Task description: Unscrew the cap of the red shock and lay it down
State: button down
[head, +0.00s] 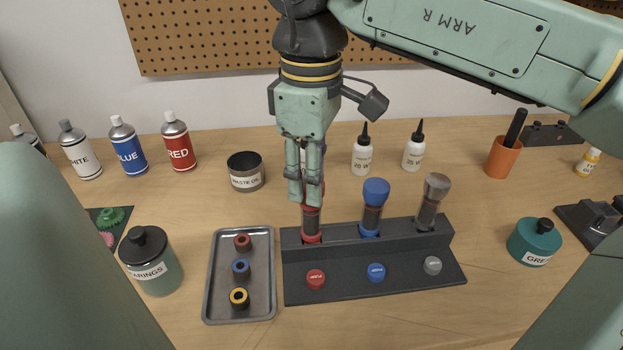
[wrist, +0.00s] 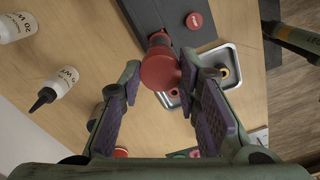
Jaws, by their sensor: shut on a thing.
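The red shock (head: 311,222) stands upright in the left place of a dark stand (head: 350,284). Its red cap (wrist: 161,70) is round and sits at the shock's top, partly hidden by my fingers in the head view. My gripper (head: 313,190) points down from above and is shut on the cap, with one finger on each side. In the wrist view, the padded fingers of my gripper (wrist: 160,76) flank the cap. I cannot tell whether the cap is still threaded on.
A blue-capped shock (head: 372,207) and a grey one (head: 433,202) stand close on the right. A grey tray (head: 222,302) on the left holds red, blue and yellow rings. White bottles (head: 362,155) stand behind. Bare bench lies in front of the stand.

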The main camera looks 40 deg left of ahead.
jog(key=shift+r+p, duration=1)
jog(key=shift+r, duration=0.75)
